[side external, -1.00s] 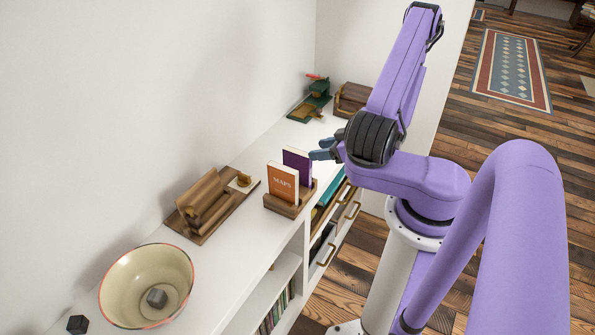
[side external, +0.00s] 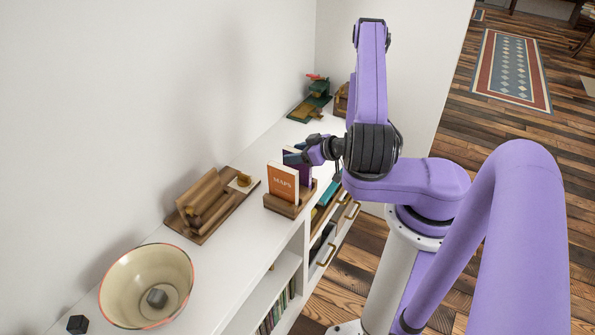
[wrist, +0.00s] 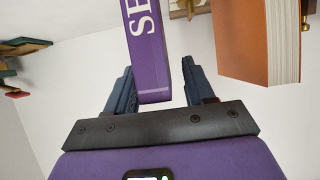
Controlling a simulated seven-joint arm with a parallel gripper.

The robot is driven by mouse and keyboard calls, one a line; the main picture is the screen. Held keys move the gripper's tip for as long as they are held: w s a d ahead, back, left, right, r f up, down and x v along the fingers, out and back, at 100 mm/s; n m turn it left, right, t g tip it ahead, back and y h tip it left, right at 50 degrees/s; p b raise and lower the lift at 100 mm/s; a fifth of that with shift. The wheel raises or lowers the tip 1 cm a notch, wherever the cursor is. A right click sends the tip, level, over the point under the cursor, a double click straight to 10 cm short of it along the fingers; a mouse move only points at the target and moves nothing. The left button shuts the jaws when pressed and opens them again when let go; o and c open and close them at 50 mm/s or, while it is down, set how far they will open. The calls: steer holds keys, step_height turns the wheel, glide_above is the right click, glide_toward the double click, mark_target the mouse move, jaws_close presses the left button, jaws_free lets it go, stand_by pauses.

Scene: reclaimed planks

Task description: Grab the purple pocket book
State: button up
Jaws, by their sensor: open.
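The purple pocket book (side external: 306,176) stands upright in a small wooden holder (side external: 283,208), behind an orange book marked MAPS (side external: 282,186). My gripper (side external: 294,157) is at the purple book's upper part and partly hides it in the side view. In the wrist view, the purple book (wrist: 146,50) shows its lettered spine. The orange book (wrist: 254,40) is to the right, outside the fingers.
A wooden stand (side external: 210,203) and a cream bowl (side external: 146,285) holding a dark block are on the white shelf top (side external: 235,255). A dark cube (side external: 77,324) is beside the bowl. A green object (side external: 312,100) is at the far end, near the wall.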

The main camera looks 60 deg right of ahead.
jaws_close()
steer(key=shift+r, duration=0.1)
